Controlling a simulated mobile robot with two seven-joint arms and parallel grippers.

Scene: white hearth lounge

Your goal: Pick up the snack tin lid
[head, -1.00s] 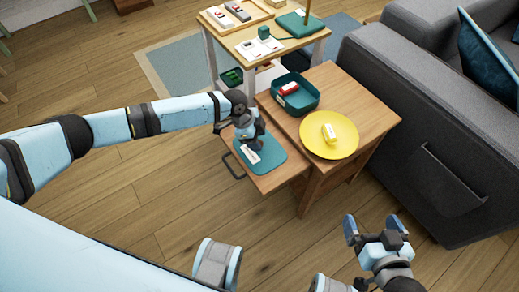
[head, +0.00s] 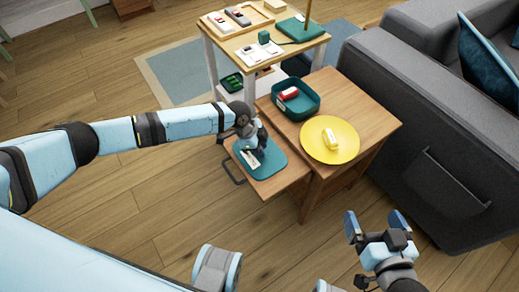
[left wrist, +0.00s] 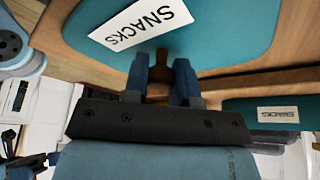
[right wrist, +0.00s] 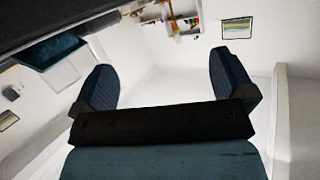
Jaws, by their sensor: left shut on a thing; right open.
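The snack tin lid (head: 272,164) is a teal, rounded plate with a white label. It is over the pulled-out drawer of the wooden side table; I cannot tell whether it is touching the drawer. In the left wrist view the lid (left wrist: 238,30) fills the top, with its SNACKS label readable. My left gripper (head: 254,148) is over the lid, its fingers (left wrist: 163,74) shut on a small brownish part in its middle, apparently its knob. The teal open tin (head: 308,108) stands on the table top, with a red item inside. My right gripper (head: 376,222) is open and empty, away from the table.
A yellow plate (head: 318,155) with a yellow item is on the side table (head: 376,100). A shelf unit (head: 232,42) with trays and small things stands behind. A grey sofa (head: 425,120) is close on the right. The floor in front is clear.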

